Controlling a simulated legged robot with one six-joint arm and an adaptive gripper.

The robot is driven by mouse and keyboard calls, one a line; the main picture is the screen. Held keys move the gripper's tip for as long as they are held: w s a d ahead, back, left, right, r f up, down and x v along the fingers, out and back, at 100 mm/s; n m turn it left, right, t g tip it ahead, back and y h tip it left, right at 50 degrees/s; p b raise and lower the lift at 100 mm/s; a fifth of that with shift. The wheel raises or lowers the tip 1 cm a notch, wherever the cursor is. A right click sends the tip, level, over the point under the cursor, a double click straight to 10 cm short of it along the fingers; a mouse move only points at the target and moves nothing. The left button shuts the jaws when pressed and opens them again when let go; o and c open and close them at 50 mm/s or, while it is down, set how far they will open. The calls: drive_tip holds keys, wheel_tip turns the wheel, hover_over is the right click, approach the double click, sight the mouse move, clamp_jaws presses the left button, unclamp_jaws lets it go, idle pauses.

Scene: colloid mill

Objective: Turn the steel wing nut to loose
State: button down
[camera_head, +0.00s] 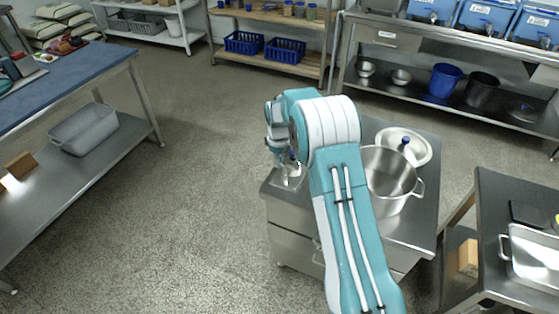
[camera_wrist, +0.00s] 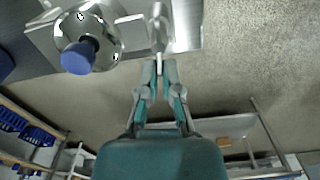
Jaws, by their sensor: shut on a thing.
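The steel wing nut (camera_wrist: 158,28) shows in the wrist view as a narrow, shiny upright piece at the top centre, just beyond my fingertips. My gripper (camera_wrist: 160,66) has its two fingers closed together on its near end. A round, polished steel part with a blue knob (camera_wrist: 79,57) stands to the left of the wing nut. In the head view my gripper (camera_head: 288,165) is at the left end of the steel cabinet, and my arm hides much of the mill. The wing nut is too small and covered to make out there.
A second table (camera_head: 500,190) with a tray is at the right. Open floor (camera_head: 200,190) lies to the left.

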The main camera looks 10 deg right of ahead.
drive_tip(key=shift+a+n, duration=0.1)
drive_tip(key=shift+n, duration=0.5)
drive_tip(key=c, duration=0.8)
unclamp_jaws()
drive_tip(key=shift+c, duration=0.2)
wheel_tip(320, 180, up, 12)
drive_tip(key=shift+a, duration=0.1)
